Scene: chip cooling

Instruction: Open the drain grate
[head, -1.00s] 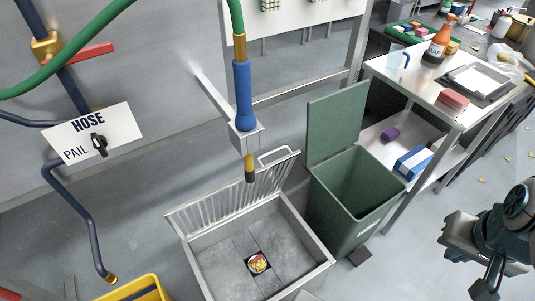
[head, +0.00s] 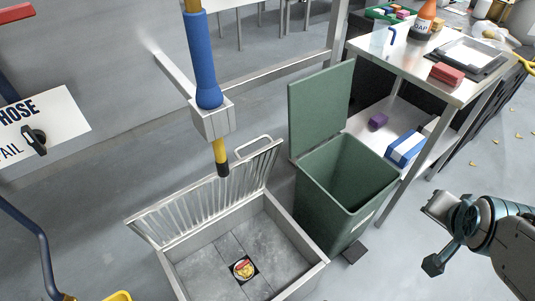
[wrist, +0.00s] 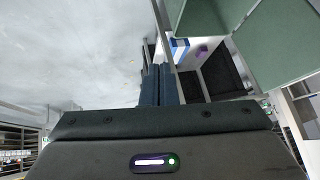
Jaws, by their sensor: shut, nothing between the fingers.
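The slatted metal drain grate (head: 207,199) stands raised along the back edge of the floor sink (head: 297,228), tilted up and away from the opening. Its loop handle (head: 253,144) sticks up at the top right. The sink is uncovered, and a round coloured drain piece (head: 244,268) shows on its floor. My gripper (wrist: 157,85) is shut and empty in the wrist view, its dark fingers together. In the head view my arm is at the far right, well apart from the grate and beyond the green bin.
A green bin (head: 346,185) with its lid up stands right of the sink. A blue-sleeved hose spout (head: 205,75) hangs over the sink. A steel table (head: 440,62) stands at the back right. Floor between bin and arm is mostly clear.

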